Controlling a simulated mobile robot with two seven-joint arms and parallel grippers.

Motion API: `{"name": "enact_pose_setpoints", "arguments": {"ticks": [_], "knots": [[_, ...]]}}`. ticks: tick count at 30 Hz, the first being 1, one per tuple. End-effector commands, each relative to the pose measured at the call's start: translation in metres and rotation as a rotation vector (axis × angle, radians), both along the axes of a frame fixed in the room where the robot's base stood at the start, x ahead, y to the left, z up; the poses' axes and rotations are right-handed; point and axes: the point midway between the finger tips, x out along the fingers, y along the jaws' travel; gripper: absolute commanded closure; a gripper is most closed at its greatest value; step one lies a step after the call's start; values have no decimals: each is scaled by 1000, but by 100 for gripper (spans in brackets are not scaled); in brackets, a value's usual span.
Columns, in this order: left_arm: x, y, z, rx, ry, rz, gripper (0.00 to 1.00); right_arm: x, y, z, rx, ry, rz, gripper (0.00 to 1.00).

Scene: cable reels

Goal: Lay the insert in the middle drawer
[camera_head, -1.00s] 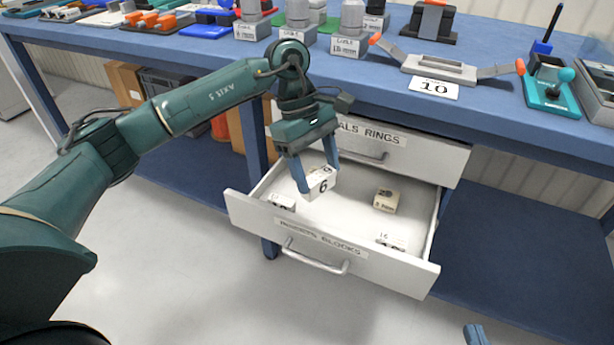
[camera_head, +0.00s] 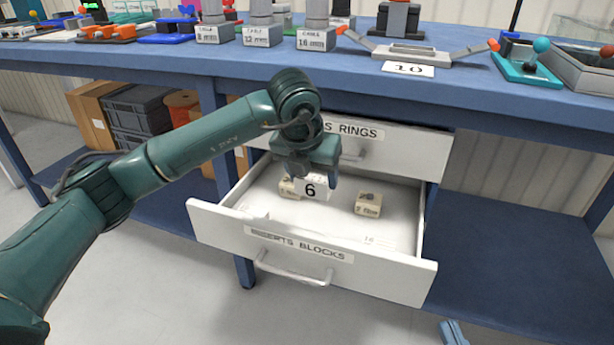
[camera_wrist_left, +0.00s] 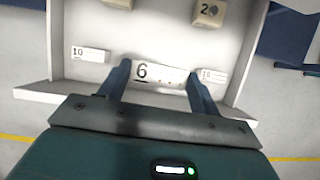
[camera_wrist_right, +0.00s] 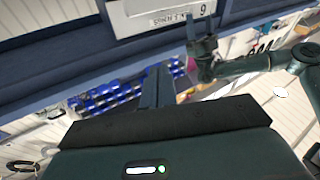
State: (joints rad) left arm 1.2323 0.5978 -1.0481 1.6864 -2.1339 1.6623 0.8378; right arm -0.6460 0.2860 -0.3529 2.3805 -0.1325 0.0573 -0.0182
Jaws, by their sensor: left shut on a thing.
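The insert, a pale block marked 6 (camera_head: 312,188), is gripped in my left gripper (camera_head: 308,178) inside the outline of the open drawer. In the left wrist view the insert (camera_wrist_left: 160,74) lies between the two blue fingers. I cannot tell whether it touches the drawer floor. The open drawer (camera_head: 310,262), labelled as inserts and blocks, sits below a shut drawer labelled for rings (camera_head: 400,140). My right gripper (camera_head: 453,333) is low at the bottom edge of the head view, well away from the drawer; its fingers look closed together and empty.
The blue bench top (camera_head: 300,65) overhangs the drawers and carries fixtures, including one with the card 10 (camera_head: 408,69).

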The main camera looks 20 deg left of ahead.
Motion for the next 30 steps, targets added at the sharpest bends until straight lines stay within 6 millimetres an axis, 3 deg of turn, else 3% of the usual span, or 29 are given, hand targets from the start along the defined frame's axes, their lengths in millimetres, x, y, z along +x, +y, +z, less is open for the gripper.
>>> {"name": "enact_pose_setpoints", "arguments": {"ticks": [1,3,11,21,30], "knots": [[0,0,-18,0,1,14,60,0,1,-6,15,-5,7,100],[1,0,-26,-1,0,26,60,0,3,-4,32,-8,14,100],[1,0,-40,-1,-1,32,60,1,4,-3,59,-8,26,100],[1,0,-75,-2,1,31,60,3,7,0,101,-47,51,100],[1,0,-80,-2,0,31,60,4,7,8,108,-72,58,100]]}}
